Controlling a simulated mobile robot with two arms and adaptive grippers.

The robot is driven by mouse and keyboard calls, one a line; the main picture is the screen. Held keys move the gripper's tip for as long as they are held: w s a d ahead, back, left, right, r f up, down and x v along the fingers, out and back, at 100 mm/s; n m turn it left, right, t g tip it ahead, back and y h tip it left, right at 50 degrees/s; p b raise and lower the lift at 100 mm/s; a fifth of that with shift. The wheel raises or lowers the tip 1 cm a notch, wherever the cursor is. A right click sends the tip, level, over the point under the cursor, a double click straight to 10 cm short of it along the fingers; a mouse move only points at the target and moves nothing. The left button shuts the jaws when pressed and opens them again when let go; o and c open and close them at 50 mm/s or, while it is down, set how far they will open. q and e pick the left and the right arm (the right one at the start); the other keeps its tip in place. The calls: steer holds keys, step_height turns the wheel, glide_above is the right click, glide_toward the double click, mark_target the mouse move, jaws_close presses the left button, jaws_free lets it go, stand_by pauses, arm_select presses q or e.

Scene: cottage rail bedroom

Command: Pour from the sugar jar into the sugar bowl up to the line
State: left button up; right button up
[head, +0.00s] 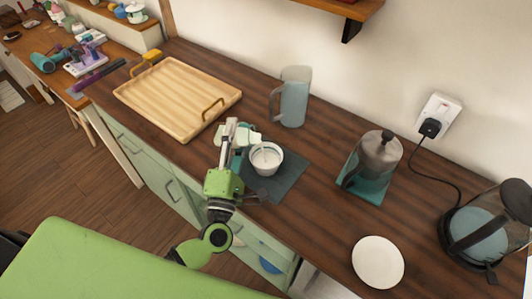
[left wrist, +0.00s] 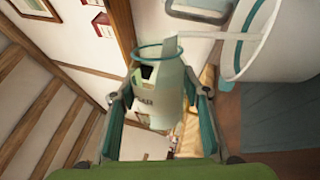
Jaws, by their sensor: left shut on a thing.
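The sugar jar (left wrist: 168,95) is pale and see-through with a teal rim and partly readable lettering. My left gripper (head: 238,146) is shut on it, and the fingers (left wrist: 160,108) sit on both sides of it in the left wrist view. The jar is tilted toward the sugar bowl (head: 267,171), a white bowl on a dark mat. In the left wrist view a white stream (left wrist: 215,37) runs from the jar's mouth to the bowl (left wrist: 290,55). The fill level against the line is too small to tell. My right gripper is not in view.
A wooden tray (head: 175,96) lies to the left, and a blue-grey pitcher (head: 294,101) stands behind. A metal pot (head: 377,156), a white plate (head: 378,263) and a kettle (head: 482,235) are to the right. The dark mat (head: 286,180) lies near the counter's front edge.

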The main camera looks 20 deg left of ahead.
arm_select(q)
steer(key=shift+d+r+m, duration=0.1)
steer(key=shift+r+m, duration=0.05)
steer(key=shift+m, duration=0.15)
steer(key=shift+d+f+m+h+p, duration=0.1)
steer(key=shift+f+m+h+p, duration=0.2)
steer(key=shift+m, duration=0.45)
steer(key=shift+d+f+m+h+p, duration=0.1)
steer(key=shift+m+h+p, duration=0.25)
steer(key=shift+m, duration=0.4)
stand_by(0.8)
